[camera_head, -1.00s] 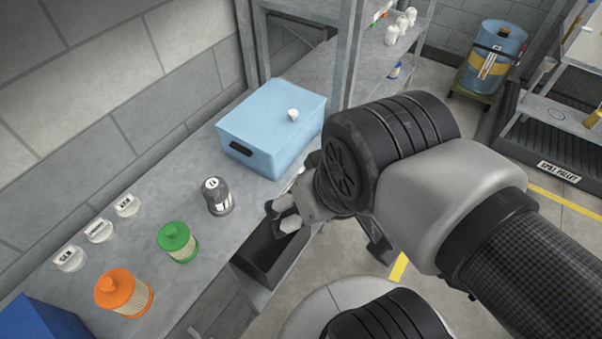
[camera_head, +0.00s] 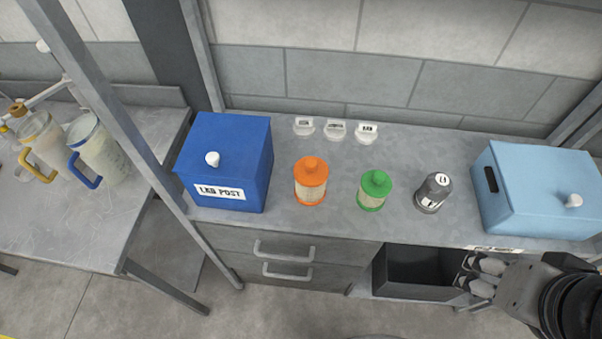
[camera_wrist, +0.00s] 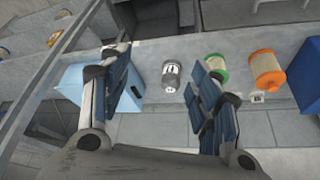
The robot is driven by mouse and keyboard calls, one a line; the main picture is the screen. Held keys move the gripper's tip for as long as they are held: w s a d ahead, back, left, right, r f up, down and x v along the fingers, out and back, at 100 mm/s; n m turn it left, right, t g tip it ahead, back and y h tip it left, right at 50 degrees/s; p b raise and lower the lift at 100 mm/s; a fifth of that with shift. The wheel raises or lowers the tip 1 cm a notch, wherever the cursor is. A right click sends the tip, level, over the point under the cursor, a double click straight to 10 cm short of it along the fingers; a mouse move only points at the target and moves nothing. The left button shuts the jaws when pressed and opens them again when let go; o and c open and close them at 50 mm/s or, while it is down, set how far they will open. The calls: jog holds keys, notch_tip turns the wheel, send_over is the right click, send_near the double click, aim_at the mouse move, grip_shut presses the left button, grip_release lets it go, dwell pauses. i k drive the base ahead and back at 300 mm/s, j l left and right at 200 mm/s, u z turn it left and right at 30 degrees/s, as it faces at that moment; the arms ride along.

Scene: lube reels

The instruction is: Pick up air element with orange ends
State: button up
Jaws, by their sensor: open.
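The air element with orange ends (camera_head: 310,182) stands upright on the grey bench, between the dark blue box and the green-ended element. It also shows in the wrist view at the right (camera_wrist: 266,70), partly beyond my right finger. My gripper (camera_head: 470,279) is at the lower right of the head view, in front of the bench near a dark open bin, well to the right of the orange element. In the wrist view its fingers (camera_wrist: 160,95) are spread wide with nothing between them; the dark grey canister lies farther off in the gap.
A green-ended element (camera_head: 375,190) and a dark grey canister (camera_head: 434,193) stand right of the orange one. A dark blue box (camera_head: 232,141) is left, a light blue box (camera_head: 538,205) right. Small white labelled pieces (camera_head: 335,130) sit behind. The dark open bin (camera_head: 412,288) is below the bench edge.

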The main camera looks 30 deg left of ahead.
aim_at(310, 173)
jog(key=u, duration=1.45)
jog(key=i+u, duration=0.15)
jog(key=u, duration=0.4)
